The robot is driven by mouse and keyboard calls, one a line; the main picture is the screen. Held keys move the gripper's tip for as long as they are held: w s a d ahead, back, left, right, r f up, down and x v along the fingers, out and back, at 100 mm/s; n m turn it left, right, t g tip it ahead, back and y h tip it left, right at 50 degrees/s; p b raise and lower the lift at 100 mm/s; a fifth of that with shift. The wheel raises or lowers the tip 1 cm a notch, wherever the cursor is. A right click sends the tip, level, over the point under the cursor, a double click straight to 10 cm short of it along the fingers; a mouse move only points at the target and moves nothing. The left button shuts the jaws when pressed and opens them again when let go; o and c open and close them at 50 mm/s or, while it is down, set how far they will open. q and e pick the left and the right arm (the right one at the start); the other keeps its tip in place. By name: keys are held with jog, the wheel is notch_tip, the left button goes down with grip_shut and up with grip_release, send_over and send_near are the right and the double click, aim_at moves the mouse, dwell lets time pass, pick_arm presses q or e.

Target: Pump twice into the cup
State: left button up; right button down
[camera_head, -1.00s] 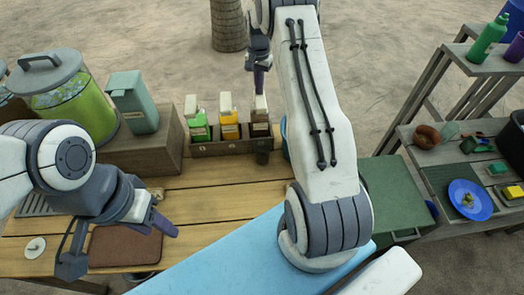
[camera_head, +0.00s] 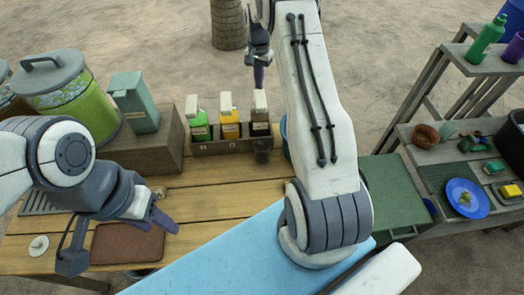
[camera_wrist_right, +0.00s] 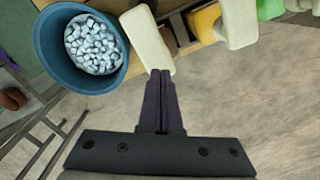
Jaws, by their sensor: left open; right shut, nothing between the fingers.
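Three pump bottles with cream heads stand in a wooden rack: a green one (camera_head: 200,127), a yellow one (camera_head: 229,126) and a brown one (camera_head: 260,118). A small dark see-through cup (camera_head: 263,151) stands in front of the brown bottle; its contents are not clear. My right gripper (camera_head: 259,84) is shut and empty, pointing down just above the brown bottle's pump head. In the right wrist view its fingertips (camera_wrist_right: 161,73) overlap the edge of that cream head (camera_wrist_right: 148,40); contact cannot be told. My left gripper (camera_head: 120,240) is open and empty over the table's front left.
A blue bucket of pale pieces (camera_wrist_right: 95,45) stands beside the brown bottle. A green drink jar (camera_head: 75,100) and a teal canister (camera_head: 136,103) are at the left. A brown mat (camera_head: 125,244) lies under my left gripper. The middle of the wooden table is clear.

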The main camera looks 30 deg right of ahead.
notch_tip(320, 180, up, 6)
jog(key=p, duration=0.4)
jog(key=shift+f, duration=0.1)
dwell(0.4)
jog(key=s+a+r+n+b, duration=0.2)
jog(key=s+a+n, duration=0.15)
jog(key=a, duration=0.55)
jog(key=s+a+r+n+b, duration=0.1)
jog(key=s+a+n+b, duration=0.25)
jog(key=a, duration=0.55)
jog(key=s+a+r+n+b, duration=0.1)
jog(key=s+a+r+n, duration=0.1)
jog(key=s+a, duration=0.5)
jog(key=s+a+f+n+b, duration=0.1)
jog(key=s+a+n+b, duration=0.1)
jog(key=s, duration=0.5)
jog(key=s+a+f+n+b, duration=0.1)
jog(key=s+a+f+n, duration=0.1)
jog(key=s, duration=0.6)
jog(key=s+a+f+n+y+b, duration=0.1)
jog(key=s+a+n+b, duration=0.1)
jog(key=s+a+n, duration=0.2)
jog(key=s+n, duration=0.1)
jog(key=s, duration=0.2)
jog(key=shift+s+f+n+b, duration=0.25)
jog(key=shift+f+n+b, duration=0.05)
jog(key=shift+f+b, duration=0.05)
